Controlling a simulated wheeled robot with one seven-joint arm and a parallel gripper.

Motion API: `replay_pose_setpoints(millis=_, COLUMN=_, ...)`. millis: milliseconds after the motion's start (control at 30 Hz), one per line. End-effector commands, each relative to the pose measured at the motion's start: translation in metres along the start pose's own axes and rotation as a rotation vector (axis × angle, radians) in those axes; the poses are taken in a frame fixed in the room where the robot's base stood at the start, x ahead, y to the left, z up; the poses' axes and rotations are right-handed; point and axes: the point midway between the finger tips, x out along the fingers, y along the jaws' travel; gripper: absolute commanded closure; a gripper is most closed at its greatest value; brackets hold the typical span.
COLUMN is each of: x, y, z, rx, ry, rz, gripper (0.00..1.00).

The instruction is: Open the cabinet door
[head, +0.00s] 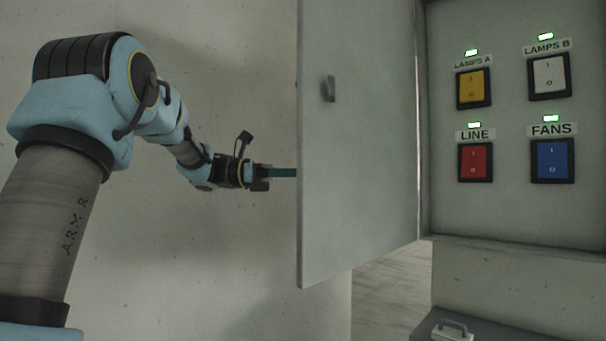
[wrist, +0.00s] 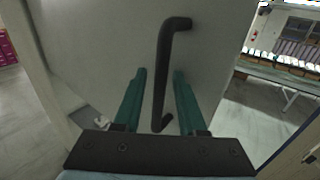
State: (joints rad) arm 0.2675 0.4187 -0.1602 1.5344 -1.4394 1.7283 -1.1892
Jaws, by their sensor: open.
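The cabinet door (head: 355,140) stands swung wide open to the left of the cabinet (head: 515,215), its inner face toward the head view. My gripper (head: 283,172) is at the door's left edge, on the outer side; its fingertips are hidden behind the door there. In the wrist view the door's outer face (wrist: 105,40) fills the middle, with a dark bar handle (wrist: 161,70) on it. My gripper's two green fingers (wrist: 157,85) are apart, and the handle appears between them. I cannot tell whether either finger touches it.
Inside the cabinet are yellow (head: 473,88), white (head: 549,76), red (head: 475,161) and blue (head: 552,160) switches, with green lights lit above them. A small latch (head: 328,88) is on the door's inner face. A grey case with a pale handle (head: 452,331) is below the cabinet.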

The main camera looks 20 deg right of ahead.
Motion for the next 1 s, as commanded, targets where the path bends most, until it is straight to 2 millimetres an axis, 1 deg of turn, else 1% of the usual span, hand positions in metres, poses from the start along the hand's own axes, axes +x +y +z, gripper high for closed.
replay_pose_setpoints(millis=300, x=-0.001, y=0.0, z=-0.001, rx=-0.001, ry=0.001, rz=0.0, gripper=0.53)
replay_pose_setpoints(millis=433, x=-0.011, y=0.0, z=-0.003, rx=-0.001, ry=0.001, rz=0.001, gripper=0.53)
replay_pose_setpoints(millis=567, x=-0.034, y=0.001, z=-0.005, rx=0.0, ry=0.001, rz=0.004, gripper=0.53)
replay_pose_setpoints(millis=700, x=-0.063, y=0.001, z=-0.005, rx=0.001, ry=0.001, rz=0.004, gripper=0.53)
replay_pose_setpoints(millis=800, x=-0.081, y=0.001, z=-0.004, rx=0.0, ry=0.001, rz=0.003, gripper=0.53)
replay_pose_setpoints(millis=900, x=-0.095, y=0.001, z=-0.003, rx=-0.001, ry=0.001, rz=0.003, gripper=0.53)
replay_pose_setpoints(millis=1000, x=-0.103, y=0.0, z=-0.002, rx=0.0, ry=0.001, rz=0.0, gripper=0.53)
